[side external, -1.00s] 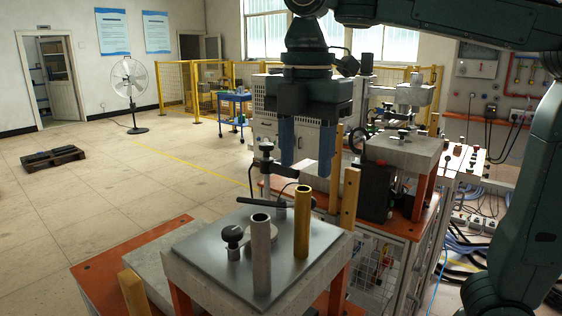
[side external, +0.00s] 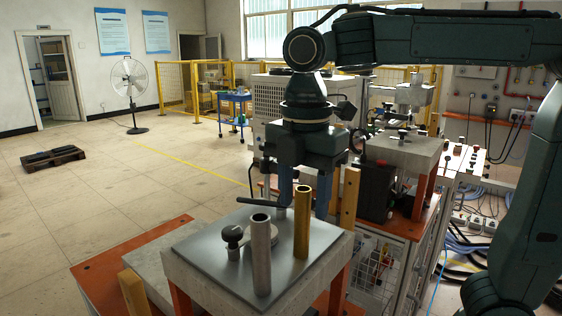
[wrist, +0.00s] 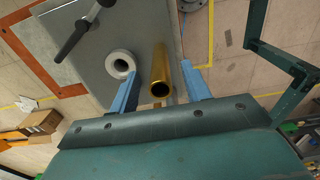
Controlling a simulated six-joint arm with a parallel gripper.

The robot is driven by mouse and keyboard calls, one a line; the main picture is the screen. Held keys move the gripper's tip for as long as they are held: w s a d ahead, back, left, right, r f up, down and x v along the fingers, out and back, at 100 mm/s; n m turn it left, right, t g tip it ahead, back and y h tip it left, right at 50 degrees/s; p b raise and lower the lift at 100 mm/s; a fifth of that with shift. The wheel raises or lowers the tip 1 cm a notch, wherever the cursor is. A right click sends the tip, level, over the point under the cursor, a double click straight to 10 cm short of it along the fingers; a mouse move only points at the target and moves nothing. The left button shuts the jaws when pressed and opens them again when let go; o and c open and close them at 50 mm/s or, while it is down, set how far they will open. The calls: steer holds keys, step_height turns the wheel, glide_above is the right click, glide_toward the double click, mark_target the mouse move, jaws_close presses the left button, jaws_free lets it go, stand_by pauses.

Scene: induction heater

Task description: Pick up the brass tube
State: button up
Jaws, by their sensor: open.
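The brass tube (side external: 302,230) stands upright on the metal plate (side external: 222,262). In the wrist view the brass tube (wrist: 160,66) appears between the two blue fingers of my gripper (wrist: 161,72), with gaps on both sides. In the side view my gripper (side external: 303,208) points down, open, with one finger on each side of the tube's upper part. The tube hides part of the space between the fingers. No clear contact shows.
A grey tube (side external: 261,250) stands close to the left of the brass tube. A clamp with a black knob and handle (side external: 233,236) is on the plate. A wooden post (side external: 349,196) stands to the right.

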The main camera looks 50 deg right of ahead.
mark_target(302, 217)
steer(key=shift+a+f, duration=0.1)
steer(key=shift+f, duration=1.8)
jaws_close()
